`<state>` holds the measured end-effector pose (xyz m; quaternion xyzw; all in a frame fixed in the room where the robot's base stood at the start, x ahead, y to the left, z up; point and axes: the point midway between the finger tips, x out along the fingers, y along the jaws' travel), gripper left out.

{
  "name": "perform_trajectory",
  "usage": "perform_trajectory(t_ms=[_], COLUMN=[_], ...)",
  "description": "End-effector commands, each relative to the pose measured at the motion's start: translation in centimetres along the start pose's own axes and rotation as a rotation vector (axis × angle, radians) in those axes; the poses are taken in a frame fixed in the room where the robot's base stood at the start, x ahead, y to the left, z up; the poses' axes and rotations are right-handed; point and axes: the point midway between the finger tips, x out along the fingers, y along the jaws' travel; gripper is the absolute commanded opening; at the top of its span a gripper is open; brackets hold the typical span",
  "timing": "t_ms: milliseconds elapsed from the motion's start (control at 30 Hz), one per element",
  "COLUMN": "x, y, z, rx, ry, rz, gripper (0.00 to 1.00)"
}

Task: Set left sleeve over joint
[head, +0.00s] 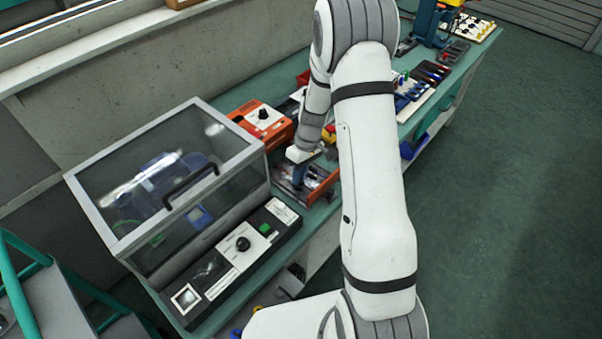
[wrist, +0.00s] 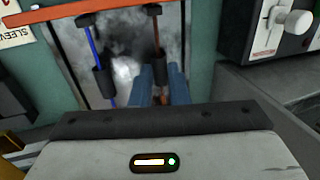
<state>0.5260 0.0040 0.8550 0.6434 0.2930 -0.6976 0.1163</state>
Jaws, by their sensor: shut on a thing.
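In the wrist view, a blue wire (wrist: 92,48) and an orange-brown wire (wrist: 155,32) run side by side over a shiny grey plate. A black sleeve (wrist: 101,80) sits around the blue wire. A second black sleeve (wrist: 160,66) is around the orange-brown wire, at my fingertips. My gripper (wrist: 162,88) has its blue fingers shut on this second sleeve; the fingers partly hide the wire below it. Which sleeve the task calls left I cannot tell. In the head view my gripper (head: 298,176) is low over an orange-edged fixture (head: 322,189); the wires are too small there.
A clear-lidded case (head: 165,180) and a dark control panel (head: 235,255) stand left of the fixture. An orange box with a knob (head: 262,118) is behind it. A tool tray (head: 415,97) lies farther right. In the wrist view a knobbed panel (wrist: 270,30) stands close at right.

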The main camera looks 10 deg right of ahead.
Motion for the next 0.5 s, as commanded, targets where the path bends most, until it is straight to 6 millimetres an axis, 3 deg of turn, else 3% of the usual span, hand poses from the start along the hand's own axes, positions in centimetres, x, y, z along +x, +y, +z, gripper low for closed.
perform_trajectory(t_ms=[367, 500], x=[0.0, 0.2], y=[0.1, 0.2], z=[-0.1, -1.9], rx=[0.001, -0.002], ry=[0.001, 0.002], rz=[0.0, 0.001], gripper=[0.0, 0.0])
